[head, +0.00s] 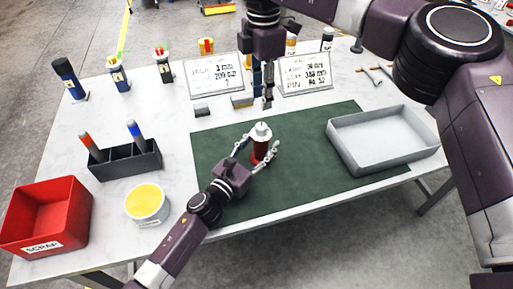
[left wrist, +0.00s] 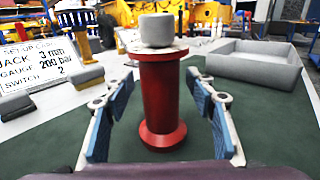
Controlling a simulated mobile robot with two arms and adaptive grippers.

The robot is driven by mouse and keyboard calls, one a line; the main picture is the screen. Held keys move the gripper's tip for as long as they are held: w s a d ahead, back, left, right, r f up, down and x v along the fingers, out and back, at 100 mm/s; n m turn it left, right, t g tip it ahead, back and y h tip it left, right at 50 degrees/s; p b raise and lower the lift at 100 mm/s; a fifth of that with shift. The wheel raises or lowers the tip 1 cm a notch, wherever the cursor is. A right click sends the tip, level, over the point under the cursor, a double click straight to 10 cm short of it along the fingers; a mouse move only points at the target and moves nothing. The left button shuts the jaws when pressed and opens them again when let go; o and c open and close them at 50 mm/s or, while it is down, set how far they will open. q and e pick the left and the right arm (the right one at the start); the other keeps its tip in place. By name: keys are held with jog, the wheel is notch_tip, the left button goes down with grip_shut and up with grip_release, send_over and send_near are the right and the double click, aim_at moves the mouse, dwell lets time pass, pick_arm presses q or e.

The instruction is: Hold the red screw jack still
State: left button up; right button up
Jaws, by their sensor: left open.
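The red screw jack (head: 260,150) stands upright on the green mat (head: 312,178). It has a red column with a flanged foot and a pale grey cap on a plate. My left gripper (head: 259,143) is open, with one finger on either side of the jack. In the left wrist view the jack (left wrist: 160,98) stands between the blue-padded fingers, with a visible gap on both sides. My right gripper (head: 264,97) hangs beyond the jack, near the two cards, apart from it. Its finger opening is unclear.
A grey tray (head: 375,164) sits on the mat's right. Left are a black rack (head: 125,166), a tub with yellow contents (head: 147,222) and a red scrap bin (head: 83,218). Cards (head: 216,93) and small grey blocks stand behind. The mat's front right is clear.

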pick_arm(q)
jog(key=shift+c, duration=0.4)
grip_shut()
